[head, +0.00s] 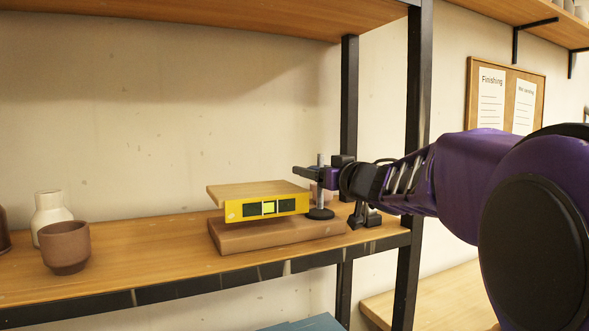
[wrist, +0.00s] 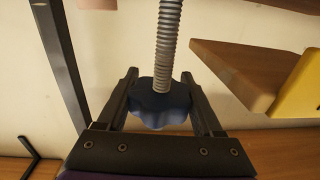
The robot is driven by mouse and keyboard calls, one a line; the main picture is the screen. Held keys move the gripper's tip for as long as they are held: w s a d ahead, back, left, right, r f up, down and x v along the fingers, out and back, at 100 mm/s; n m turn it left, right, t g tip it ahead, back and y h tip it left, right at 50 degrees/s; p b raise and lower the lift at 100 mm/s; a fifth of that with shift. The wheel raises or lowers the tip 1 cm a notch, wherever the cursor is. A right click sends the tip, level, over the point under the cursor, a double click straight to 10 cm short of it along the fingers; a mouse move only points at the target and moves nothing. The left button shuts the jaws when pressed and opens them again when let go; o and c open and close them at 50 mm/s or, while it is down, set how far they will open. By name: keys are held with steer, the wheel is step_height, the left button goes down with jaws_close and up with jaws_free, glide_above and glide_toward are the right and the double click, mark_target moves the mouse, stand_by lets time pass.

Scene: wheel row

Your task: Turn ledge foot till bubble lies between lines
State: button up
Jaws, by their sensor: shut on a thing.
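The ledge (head: 250,190) is a light wooden board with a yellow level (head: 235,211) along its front. The level's window has a bright green-yellow patch (head: 268,208) between dark areas. It is too small to tell the bubble from the lines. The foot is a grey threaded rod (wrist: 168,45) with a dark scalloped knob (wrist: 158,103); a dark round disc (head: 320,213) shows low on it in the head view. My gripper (wrist: 158,98) is shut on the knob, one finger on each side. The ledge's corner (wrist: 240,78) shows right of the rod in the wrist view.
A brown block (head: 270,235) lies under the ledge on the wooden shelf (head: 150,262). A brown cup (head: 66,248) and a cream bottle (head: 52,215) stand at the left. A black shelf post (head: 410,150) rises close to my arm. The shelf between cup and block is clear.

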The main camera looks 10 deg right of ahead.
steer(key=y+p, duration=0.1)
steer(key=p, duration=0.1)
steer(key=n+g+y+p, duration=0.1)
steer(key=shift+a+r+n+p, duration=0.15)
steer(key=shift+r+n+p, duration=0.15)
steer(key=shift+p, duration=0.1)
steer(key=shift+s+a+f+n+g+y+p, duration=0.15)
steer(key=shift+f+n+g+y+p, duration=0.15)
steer(key=shift+n+g+y+p, duration=0.45)
steer(key=shift+t, duration=0.25)
steer(key=o, duration=1.4)
steer(key=shift+c, duration=0.2)
steer(key=shift+s, duration=0.1)
